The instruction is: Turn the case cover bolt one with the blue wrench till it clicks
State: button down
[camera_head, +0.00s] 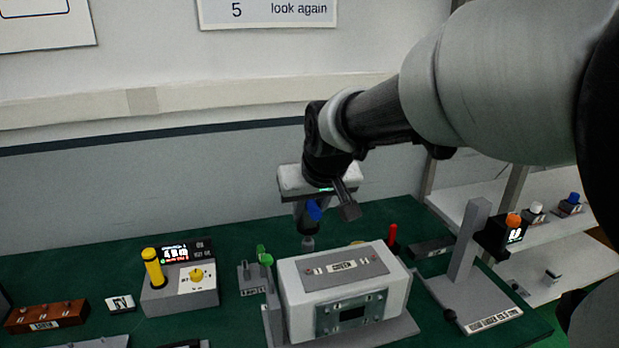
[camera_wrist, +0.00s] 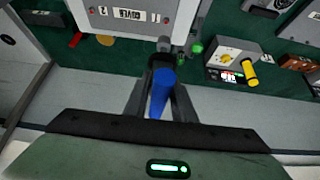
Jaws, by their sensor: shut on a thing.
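The blue wrench (camera_head: 314,210) is in my gripper (camera_head: 306,216), behind the white case as seen in the head view. In the wrist view my gripper (camera_wrist: 161,98) is shut on the wrench's blue handle (camera_wrist: 159,93), and its grey end points away from me toward the case edge. The white case (camera_head: 292,310) has a grey labelled cover plate (camera_head: 345,273) on top, with small reddish bolts at its ends. The plate also shows in the wrist view (camera_wrist: 128,14). The wrench end appears apart from these bolts; I cannot tell which is bolt one.
A grey box with a yellow handle (camera_head: 153,268) and a display stands left. A green-topped holder (camera_head: 263,257) is close beside the case. A red handle (camera_head: 391,236) stands behind it, and a grey post stand (camera_head: 467,245) is at right. The green bench is crowded.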

aim_at(310, 228)
jog(key=shift+f+b, duration=2.3)
jog(key=shift+f, duration=0.55)
jog(key=shift+f+b, duration=0.55)
jog(key=shift+a+f+m+h+b, duration=0.1)
jog(key=shift+m+h+b, duration=0.8)
jog(key=shift+m+b, duration=1.15)
jog(key=shift+m+h+b, duration=0.25)
jog(key=shift+h+b, duration=0.15)
jog(key=shift+b, duration=0.8)
jog(key=shift+b, duration=0.4)
jog(key=shift+m, duration=0.5)
jog(key=shift+m+h+b, duration=0.8)
jog(key=shift+m, duration=0.1)
jog(key=shift+m+g+h, duration=0.3)
jog(key=shift+m+h, duration=0.1)
jog(key=shift+m, duration=0.5)
